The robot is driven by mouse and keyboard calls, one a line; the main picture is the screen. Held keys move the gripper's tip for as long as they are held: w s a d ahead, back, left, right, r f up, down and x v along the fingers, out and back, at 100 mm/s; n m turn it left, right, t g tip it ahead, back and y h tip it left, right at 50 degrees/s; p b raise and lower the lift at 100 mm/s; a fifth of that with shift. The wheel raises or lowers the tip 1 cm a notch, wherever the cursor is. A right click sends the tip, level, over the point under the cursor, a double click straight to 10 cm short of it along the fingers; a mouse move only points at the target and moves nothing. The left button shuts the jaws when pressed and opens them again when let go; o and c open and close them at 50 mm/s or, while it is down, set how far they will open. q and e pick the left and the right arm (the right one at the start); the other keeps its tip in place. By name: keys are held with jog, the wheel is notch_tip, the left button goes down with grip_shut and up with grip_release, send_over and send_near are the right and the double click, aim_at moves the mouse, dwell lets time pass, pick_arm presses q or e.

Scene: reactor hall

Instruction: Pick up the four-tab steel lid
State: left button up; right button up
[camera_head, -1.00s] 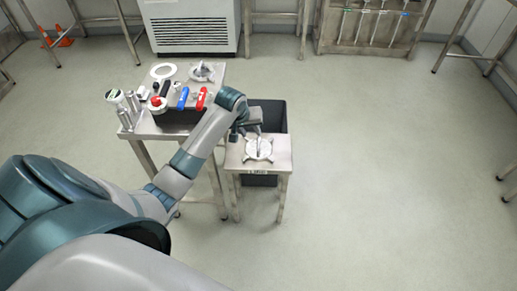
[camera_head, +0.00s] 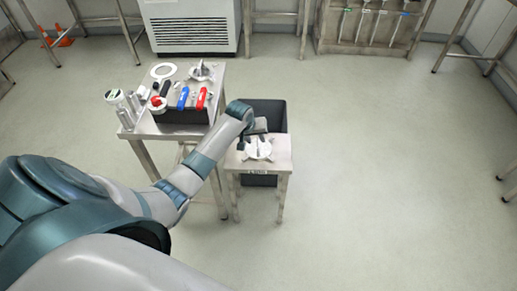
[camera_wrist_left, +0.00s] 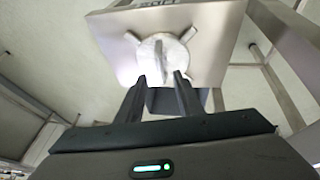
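The four-tab steel lid (camera_head: 259,152) lies flat on a small steel table (camera_head: 281,166). It is a pale round disc with tabs around its rim and an upright fin-like handle in the middle. In the left wrist view the lid (camera_wrist_left: 172,52) is just ahead of my left gripper (camera_wrist_left: 160,78). The two dark fingers are apart, with the handle in line with the gap between them. I cannot tell whether they touch it. In the head view my left gripper (camera_head: 252,135) is at the lid's far side, partly hidden by my wrist. My right gripper is not in view.
A larger steel table (camera_head: 141,129) at the left holds a white ring (camera_head: 163,71), another metal fitting (camera_head: 201,70), and red (camera_head: 201,98) and blue (camera_head: 183,97) items. A dark bin (camera_head: 272,112) stands behind the small table. Floor at the right is clear.

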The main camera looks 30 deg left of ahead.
aim_at(258, 143)
pick_arm(q)
jog(key=shift+x, duration=2.55)
jog(key=shift+c, duration=0.2)
grip_shut()
